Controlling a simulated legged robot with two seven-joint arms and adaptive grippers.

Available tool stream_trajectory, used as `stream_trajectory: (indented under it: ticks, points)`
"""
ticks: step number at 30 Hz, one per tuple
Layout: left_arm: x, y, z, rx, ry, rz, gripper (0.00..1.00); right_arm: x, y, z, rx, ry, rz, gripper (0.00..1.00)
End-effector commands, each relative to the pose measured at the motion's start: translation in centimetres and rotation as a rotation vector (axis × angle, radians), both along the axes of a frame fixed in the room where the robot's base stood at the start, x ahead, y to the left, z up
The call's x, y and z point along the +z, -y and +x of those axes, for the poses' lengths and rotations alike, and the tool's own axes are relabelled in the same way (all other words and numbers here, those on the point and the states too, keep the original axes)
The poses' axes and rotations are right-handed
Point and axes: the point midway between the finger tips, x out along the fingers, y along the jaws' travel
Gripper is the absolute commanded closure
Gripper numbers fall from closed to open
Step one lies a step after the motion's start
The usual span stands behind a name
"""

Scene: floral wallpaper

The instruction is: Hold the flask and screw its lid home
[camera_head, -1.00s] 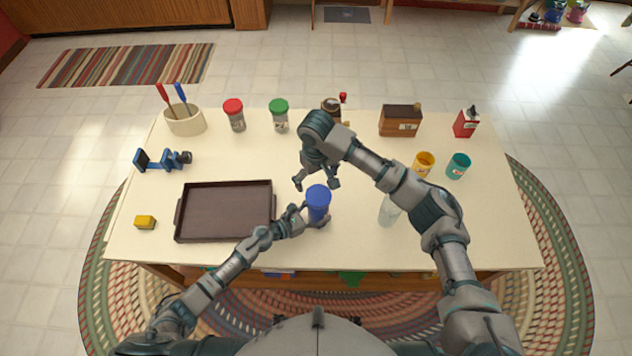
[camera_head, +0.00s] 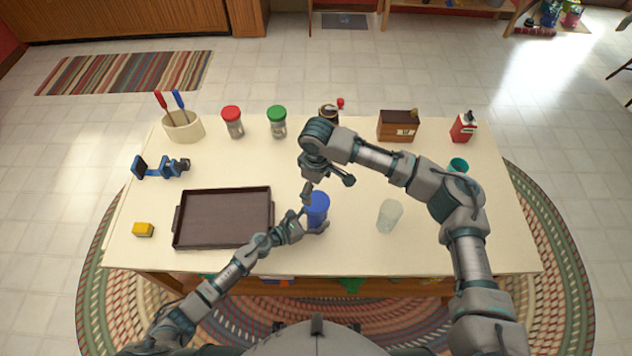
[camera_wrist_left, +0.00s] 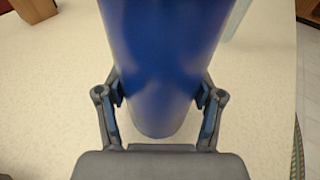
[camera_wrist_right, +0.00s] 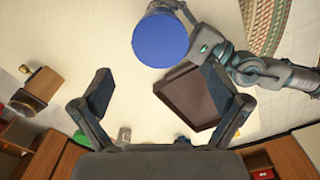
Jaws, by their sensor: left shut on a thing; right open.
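The blue flask (camera_head: 317,212) stands upright near the table's front edge, with its blue lid (camera_head: 318,199) on top. My left gripper (camera_head: 308,222) is shut around the flask's body; the left wrist view shows the flask (camera_wrist_left: 160,60) between both fingers. My right gripper (camera_head: 329,188) is open and empty, above and just behind the flask. In the right wrist view the round lid top (camera_wrist_right: 161,40) lies beyond the open fingers (camera_wrist_right: 160,98), apart from them. How far the lid is screwed down cannot be told.
A dark tray (camera_head: 224,243) lies left of the flask, and a clear glass (camera_head: 389,215) stands to its right. A yellow block (camera_head: 143,230) and a blue clamp-like tool (camera_head: 160,167) are at the left. Jars, a wooden box (camera_head: 398,126) and a red carton (camera_head: 463,127) line the back.

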Motion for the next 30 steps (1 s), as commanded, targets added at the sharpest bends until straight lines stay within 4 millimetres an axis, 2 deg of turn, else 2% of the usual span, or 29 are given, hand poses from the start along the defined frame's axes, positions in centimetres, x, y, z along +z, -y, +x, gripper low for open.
stream_trajectory:
  ticks: [6, 13, 19, 30]
  points:
    - [0.1, 0.0, 0.0, 0.000, 0.001, -0.001, 0.67, -3.4, 0.0, -0.1, -0.003, -0.003, 0.001, 0.02]
    - [0.1, 0.0, 0.0, 0.000, 0.001, -0.001, 0.67, -6.1, 0.0, 0.0, -0.004, -0.001, 0.000, 0.02]
    - [0.1, 0.0, 0.0, 0.000, 0.001, 0.000, 0.67, -7.0, 0.0, 0.0, -0.004, 0.000, 0.000, 0.02]
    - [0.1, 0.0, 0.0, 0.000, 0.001, 0.000, 0.67, -7.1, 0.0, 0.0, 0.032, 0.000, 0.001, 0.02]
